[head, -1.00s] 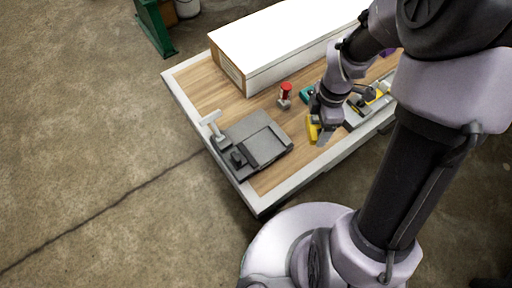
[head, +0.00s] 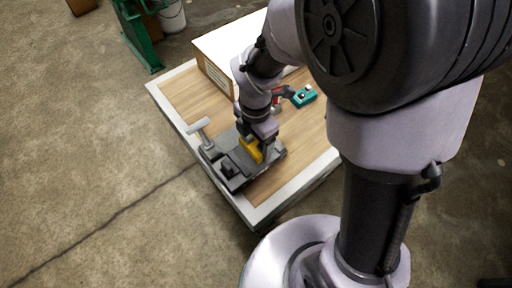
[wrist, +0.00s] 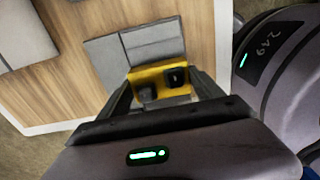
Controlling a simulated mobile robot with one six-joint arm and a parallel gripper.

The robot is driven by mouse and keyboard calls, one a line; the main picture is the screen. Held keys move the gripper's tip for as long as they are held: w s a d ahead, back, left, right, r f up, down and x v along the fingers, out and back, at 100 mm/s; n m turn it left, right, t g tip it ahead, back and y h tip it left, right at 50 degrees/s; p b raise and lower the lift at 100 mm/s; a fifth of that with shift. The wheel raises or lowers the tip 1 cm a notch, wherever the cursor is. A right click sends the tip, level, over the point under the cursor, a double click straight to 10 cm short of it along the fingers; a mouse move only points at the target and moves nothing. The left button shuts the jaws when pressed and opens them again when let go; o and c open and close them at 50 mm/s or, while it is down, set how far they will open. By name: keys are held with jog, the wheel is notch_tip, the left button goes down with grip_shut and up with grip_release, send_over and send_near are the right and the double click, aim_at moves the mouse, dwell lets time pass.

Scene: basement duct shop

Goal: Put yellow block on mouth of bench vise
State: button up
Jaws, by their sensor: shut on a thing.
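The yellow block (head: 251,149) is between the fingers of my gripper (head: 259,148), which is shut on it. The grey bench vise (head: 229,170) sits near the bench's front left corner, and its T-shaped handle (head: 199,126) points to the far left. In the head view the block is over the right part of the vise; I cannot tell whether it touches. In the wrist view the yellow block (wrist: 148,73) shows between both fingers, with flat grey vise surfaces (wrist: 105,60) just beyond it. My gripper hides part of the vise.
The wood-topped bench (head: 180,93) has a pale border. A long white box (head: 222,45) stands along its back, partly hidden by my arm. A teal object (head: 304,96) lies right of my wrist, near a red one (head: 282,93). A green stand (head: 137,35) is on the floor behind.

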notch_tip(320, 180, down, 3)
jog(key=shift+r+b, duration=0.15)
jog(key=shift+b, duration=0.35)
jog(key=shift+r, duration=0.15)
jog(key=o, duration=1.9)
jog(key=shift+c, duration=0.2)
